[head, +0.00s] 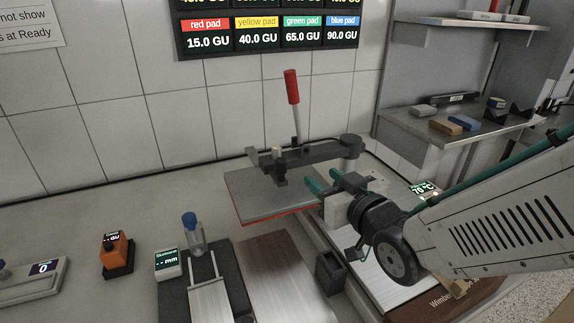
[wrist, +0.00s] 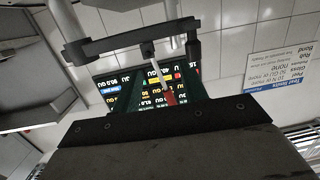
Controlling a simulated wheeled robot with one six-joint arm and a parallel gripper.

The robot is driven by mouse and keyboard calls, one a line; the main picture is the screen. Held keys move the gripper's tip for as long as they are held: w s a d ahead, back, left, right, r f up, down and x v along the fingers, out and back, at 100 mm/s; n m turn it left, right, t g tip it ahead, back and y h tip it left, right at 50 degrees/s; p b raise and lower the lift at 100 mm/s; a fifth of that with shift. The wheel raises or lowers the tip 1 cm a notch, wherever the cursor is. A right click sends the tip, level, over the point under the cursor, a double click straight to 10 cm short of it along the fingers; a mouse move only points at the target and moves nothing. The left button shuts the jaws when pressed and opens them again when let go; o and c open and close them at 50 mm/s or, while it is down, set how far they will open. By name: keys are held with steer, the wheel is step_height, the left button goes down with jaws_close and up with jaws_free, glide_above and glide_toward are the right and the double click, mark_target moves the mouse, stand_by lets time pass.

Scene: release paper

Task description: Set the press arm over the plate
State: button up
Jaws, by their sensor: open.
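The press arm (head: 318,153) is a dark horizontal bar running left from a grey post (head: 351,150), with a red-gripped lever (head: 291,87) standing up from it. Its left end and hanging foot show in front of the back part of the grey, red-edged plate (head: 262,203); I cannot tell the exact height between them. My gripper (head: 325,181), with green fingertips, is open and empty at the plate's right side, in front of and below the bar. In the wrist view, which is upside down, the bar (wrist: 125,38) and red lever grip (wrist: 171,97) show.
A wall display (head: 268,28) hangs behind. Shelves with blocks (head: 464,123) are at right.

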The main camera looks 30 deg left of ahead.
mark_target(284, 168)
steer(key=s+a, duration=0.1)
steer(key=s+a+y, duration=0.1)
steer(key=a, duration=0.1)
steer(key=s+a+n+y, duration=0.1)
steer(key=shift+a+f+g, duration=0.1)
steer(key=shift+a+g, duration=0.05)
steer(key=shift+g, duration=0.25)
steer(key=x, duration=0.7)
steer(key=shift+w+a, duration=0.1)
steer(key=shift+w, duration=0.05)
jaws_close()
